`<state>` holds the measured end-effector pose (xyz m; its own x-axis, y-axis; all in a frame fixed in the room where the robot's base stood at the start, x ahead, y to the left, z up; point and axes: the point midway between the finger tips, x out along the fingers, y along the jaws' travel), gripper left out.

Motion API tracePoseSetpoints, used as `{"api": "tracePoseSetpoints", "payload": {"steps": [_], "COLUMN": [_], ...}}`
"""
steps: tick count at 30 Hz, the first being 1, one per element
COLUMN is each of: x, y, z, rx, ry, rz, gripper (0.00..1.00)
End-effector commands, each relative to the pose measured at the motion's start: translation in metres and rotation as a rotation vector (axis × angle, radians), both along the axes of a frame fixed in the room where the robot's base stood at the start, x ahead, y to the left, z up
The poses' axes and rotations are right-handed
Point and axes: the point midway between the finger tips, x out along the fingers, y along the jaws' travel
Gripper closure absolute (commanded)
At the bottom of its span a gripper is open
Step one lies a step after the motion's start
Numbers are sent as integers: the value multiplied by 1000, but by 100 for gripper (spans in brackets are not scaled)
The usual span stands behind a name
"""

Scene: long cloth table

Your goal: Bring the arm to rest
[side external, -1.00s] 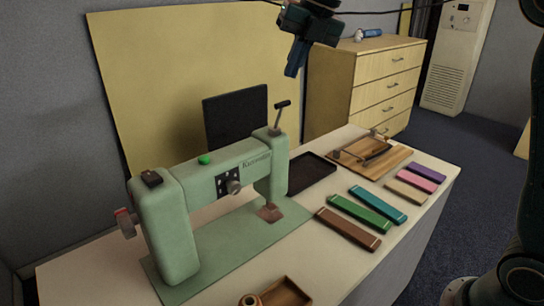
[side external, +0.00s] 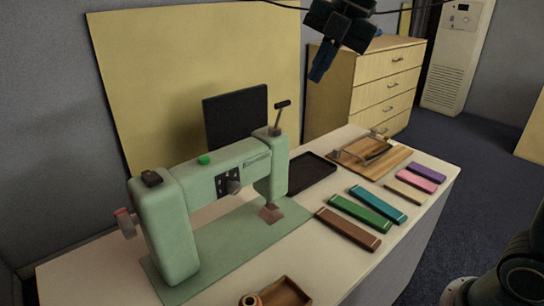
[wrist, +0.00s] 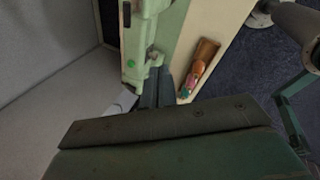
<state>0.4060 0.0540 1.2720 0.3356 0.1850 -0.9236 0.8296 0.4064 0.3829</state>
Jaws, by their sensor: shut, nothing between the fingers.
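My gripper (side external: 317,76) hangs in the air at the top of the side external view, above the far part of the table and in front of the drawer chest. Its blue fingers point down and are shut with nothing held. In the wrist view the closed fingers (wrist: 157,88) show at the middle, over the table's edge region. My upper arm links are mostly out of the picture.
The green sewing machine (side external: 217,178) stands on the table (side external: 95,270). Several coloured bars, including a brown one (side external: 347,229), lie along the right edge. A black tray (side external: 311,172), a wooden board (side external: 394,160) and a wooden box (side external: 285,293) also rest there.

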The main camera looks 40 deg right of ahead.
Motion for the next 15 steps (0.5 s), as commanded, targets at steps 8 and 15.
{"api": "tracePoseSetpoints", "payload": {"steps": [8,15], "x": [-65,-118], "y": [-5,-16], "z": [-13,-38], "rx": [174,327], "ry": [51,85], "rz": [-502,-932], "gripper": [100,100]}}
